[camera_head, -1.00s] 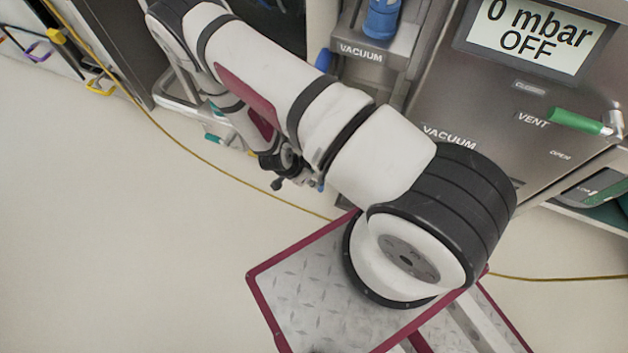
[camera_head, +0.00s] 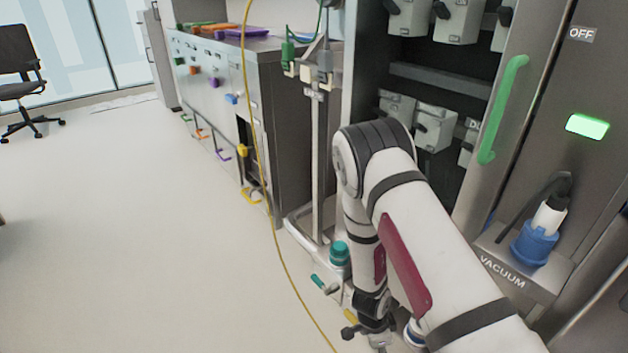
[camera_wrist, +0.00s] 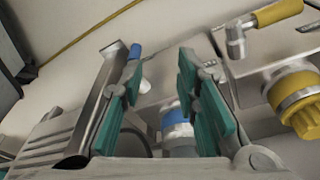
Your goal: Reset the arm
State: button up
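My gripper (camera_wrist: 161,78) is open in the wrist view, its two teal-padded fingers apart with nothing held between them. Past the fingers, a blue and white fitting (camera_wrist: 177,125) shows in the gap, and I cannot tell how far away it is. In the head view my arm is bent, its elbow in front of the equipment rack. My gripper (camera_head: 372,328) hangs low at the bottom of that view, partly cut off and too small there to judge its fingers. A teal-capped item (camera_head: 339,253) stands close behind it.
A yellow cable (camera_head: 275,210) runs down across the floor, left of my arm. A grey cabinet (camera_head: 215,85) with coloured handles stands farther back. A steel panel with a green handle (camera_head: 502,110) and a blue plug (camera_head: 535,243) is at right. A yellow valve (camera_wrist: 292,95) is right of my gripper.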

jog(key=w+a+r+n+y, duration=0.2)
jog(key=a+r, duration=0.1)
jog(key=r, duration=0.5)
jog(key=w+a+r+n+y, duration=0.1)
jog(key=w+a+r, duration=0.15)
jog(key=r, duration=0.45)
jog(key=s+a+r+n+y, duration=0.1)
jog(key=s+r+n, duration=0.1)
jog(key=r, duration=0.7)
jog(key=s+a+r+n+y, duration=0.1)
jog(key=s+a+r+n, duration=0.15)
jog(key=r, duration=0.65)
jog(key=s+d+r+n+h, duration=0.1)
jog(key=s+d+r+n, duration=0.2)
jog(key=s+r, duration=0.45)
jog(key=s+d+r+n+h, duration=0.1)
jog(key=s+d+r+n, duration=0.25)
jog(key=s, duration=0.75)
jog(key=s+d+r+n, duration=0.25)
jog(key=s+r, duration=0.35)
jog(key=s, duration=0.3)
notch_tip(320, 180, up, 36)
jog(key=d+t+p, duration=0.1)
jog(key=t+p, duration=0.3)
jog(key=p, duration=3)
jog(key=shift+r+p, duration=0.25)
jog(key=shift+p, duration=0.1)
jog(key=shift+s, duration=0.1)
